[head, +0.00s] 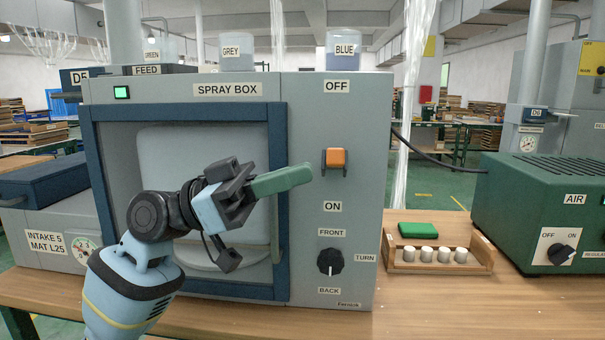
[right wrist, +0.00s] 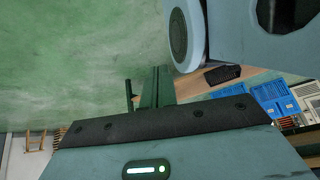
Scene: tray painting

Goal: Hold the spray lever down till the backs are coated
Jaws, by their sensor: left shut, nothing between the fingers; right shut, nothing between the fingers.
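The orange spray lever (head: 335,158) sits on the spray box (head: 345,115), between the OFF label above and the ON label below. My left gripper (head: 308,173) is shut and empty, its green fingers just left of the lever and slightly lower. I cannot tell whether they touch it. Behind my left arm, a pale rounded panel (head: 165,150) shows inside the blue-framed window; its coating cannot be told. The black turn knob (head: 331,262) sits between FRONT and BACK. My right gripper (right wrist: 150,85) is shut and empty in the right wrist view, away from the box.
A wooden rack (head: 400,265) with several white cylinders and a green block (head: 420,230) stands right of the box. The green AIR unit (head: 550,205) stands farther right. Grey and blue paint cups (head: 237,55) sit on top. A green indicator (head: 121,92) is lit near FEED.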

